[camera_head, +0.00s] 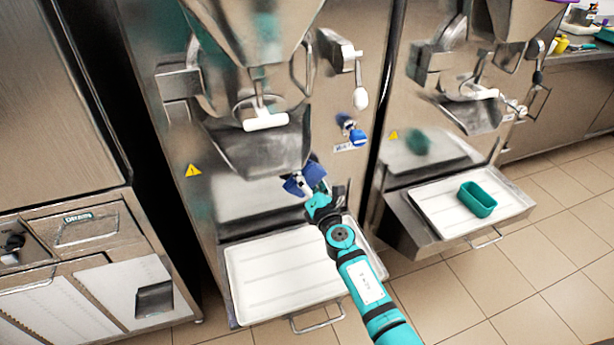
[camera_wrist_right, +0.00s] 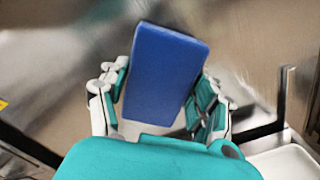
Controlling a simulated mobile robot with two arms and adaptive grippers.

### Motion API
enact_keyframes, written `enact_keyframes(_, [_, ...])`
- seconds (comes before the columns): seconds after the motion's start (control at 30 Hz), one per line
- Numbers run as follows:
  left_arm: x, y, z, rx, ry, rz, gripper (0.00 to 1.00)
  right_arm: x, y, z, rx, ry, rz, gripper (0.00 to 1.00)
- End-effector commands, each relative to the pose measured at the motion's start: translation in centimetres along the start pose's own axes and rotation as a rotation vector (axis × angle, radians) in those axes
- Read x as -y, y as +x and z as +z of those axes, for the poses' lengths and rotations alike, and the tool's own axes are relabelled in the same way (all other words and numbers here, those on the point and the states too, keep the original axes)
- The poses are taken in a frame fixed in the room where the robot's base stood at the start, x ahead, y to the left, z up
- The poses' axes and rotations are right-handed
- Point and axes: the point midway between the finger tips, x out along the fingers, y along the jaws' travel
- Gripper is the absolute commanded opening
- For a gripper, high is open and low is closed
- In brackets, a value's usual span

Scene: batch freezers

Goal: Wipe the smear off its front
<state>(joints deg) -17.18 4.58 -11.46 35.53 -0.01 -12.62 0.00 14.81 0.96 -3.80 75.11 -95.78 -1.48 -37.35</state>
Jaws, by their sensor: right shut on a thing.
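My right gripper (camera_head: 309,186) is shut on a blue block-shaped wiper (camera_head: 297,185), likely a sponge. In the right wrist view the blue sponge (camera_wrist_right: 165,75) sits between both fingers of the gripper (camera_wrist_right: 160,108). It is in front of the steel front of the middle batch freezer (camera_head: 223,190), just below its spout. I cannot tell whether the sponge touches the steel. The smear is not clearly visible; the sponge and gripper cover part of the front. My left gripper is not in view.
A white drip tray (camera_head: 275,285) lies below the gripper. A blue knob (camera_head: 357,137) and white-tipped lever (camera_head: 360,98) stick out nearby. A second freezer at right has a tray (camera_head: 431,212) with a teal tub (camera_head: 477,200). A cabinet (camera_head: 85,250) stands left.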

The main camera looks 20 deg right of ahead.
Motion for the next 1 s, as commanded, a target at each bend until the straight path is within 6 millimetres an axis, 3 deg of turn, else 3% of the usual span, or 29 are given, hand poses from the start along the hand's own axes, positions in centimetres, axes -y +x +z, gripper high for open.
enact_keyframes(0.4, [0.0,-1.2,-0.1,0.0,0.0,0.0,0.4,-0.1,-4.1,0.1,0.0,-0.001,0.001,0.38])
enact_keyframes(1.0, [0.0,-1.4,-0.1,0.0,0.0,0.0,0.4,0.0,-5.5,0.1,0.0,-0.002,0.0,0.38])
